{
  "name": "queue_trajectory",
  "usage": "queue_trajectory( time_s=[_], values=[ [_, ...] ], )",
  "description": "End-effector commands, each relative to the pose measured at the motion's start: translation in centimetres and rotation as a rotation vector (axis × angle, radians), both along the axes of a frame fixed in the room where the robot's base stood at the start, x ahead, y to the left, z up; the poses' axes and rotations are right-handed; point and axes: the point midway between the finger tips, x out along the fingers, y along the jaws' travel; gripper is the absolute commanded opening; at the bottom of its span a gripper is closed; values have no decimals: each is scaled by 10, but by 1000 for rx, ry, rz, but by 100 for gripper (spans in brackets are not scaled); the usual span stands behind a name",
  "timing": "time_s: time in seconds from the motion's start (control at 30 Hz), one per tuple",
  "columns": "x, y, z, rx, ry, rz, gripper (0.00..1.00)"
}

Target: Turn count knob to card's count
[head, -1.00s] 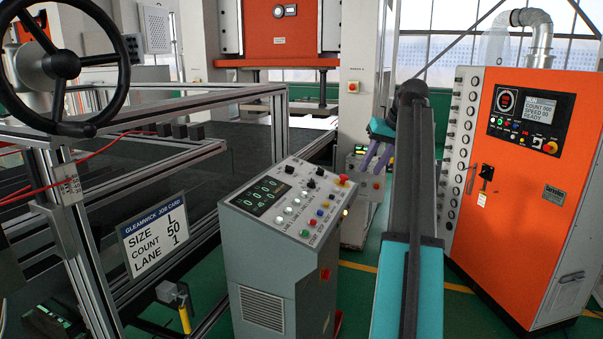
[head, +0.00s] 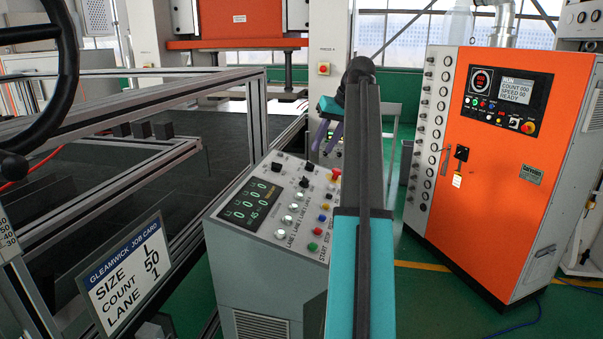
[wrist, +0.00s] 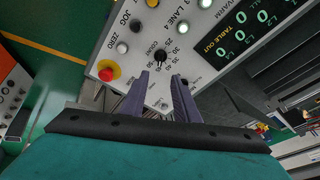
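The job card (head: 127,274) hangs at the lower left in the head view and reads size L, count 50, lane 1. The grey control console (head: 256,255) stands in the middle. In the wrist view, the black count knob (wrist: 160,57) sits on the white panel beside a printed scale of numbers. Its exact setting is too small to read. My gripper (wrist: 160,76) is open, with two purple fingers apart and nothing visible between their tips. The fingertips appear just short of the knob in the picture; I see no contact. My gripper also shows behind the console in the head view (head: 326,134).
A red stop button (wrist: 107,71) is left of the fingers in the wrist view. The console display (head: 250,201) shows green zeros. A metal frame (head: 190,105) stands left of the console. An orange cabinet (head: 490,190) stands right, with green floor between.

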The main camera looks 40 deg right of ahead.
Motion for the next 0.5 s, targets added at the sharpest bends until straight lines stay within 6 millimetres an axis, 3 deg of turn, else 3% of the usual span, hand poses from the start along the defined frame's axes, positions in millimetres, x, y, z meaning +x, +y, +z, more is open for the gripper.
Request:
queue_trajectory(
  time_s=[0.5],
  values=[
    [1,0,-3,0,0,0,28]
  ],
)
